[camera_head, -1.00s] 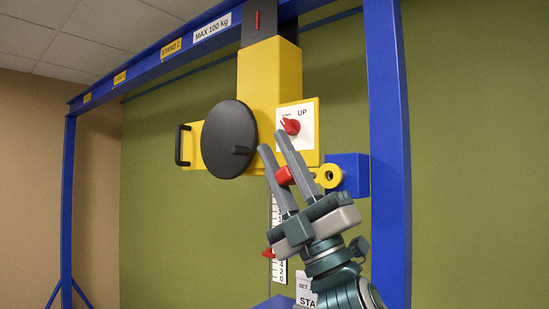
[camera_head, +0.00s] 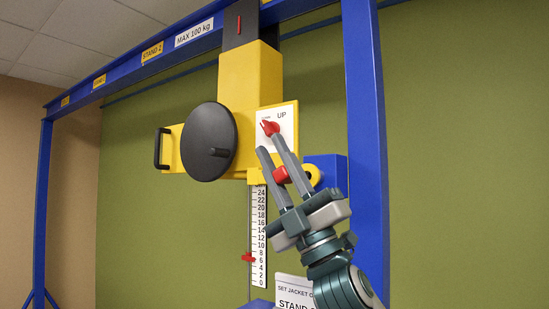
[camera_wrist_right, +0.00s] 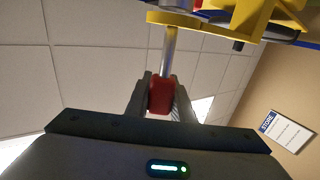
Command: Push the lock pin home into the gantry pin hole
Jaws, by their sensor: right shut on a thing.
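My right gripper (camera_head: 268,144) is shut on the red grip of the lock pin (camera_head: 281,174). In the right wrist view the red grip of the pin (camera_wrist_right: 160,97) sits between the fingers, and its metal shaft runs up to a yellow plate (camera_wrist_right: 176,20). How deep the shaft sits there is hidden. In the head view a yellow lug with a ring (camera_head: 315,175) stands just right of the red grip, partly covered by a finger. The blue gantry (camera_head: 364,120) carries a blue block (camera_head: 329,168) behind the lug. My left gripper is not in view.
The yellow hoist carriage (camera_head: 248,80) holds a black handwheel (camera_head: 208,142) and a white panel with a red knob (camera_head: 270,128) close to the fingertips. A scale (camera_head: 259,225) with a red pointer (camera_head: 248,257) hangs below. A sign (camera_head: 292,290) stands low down.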

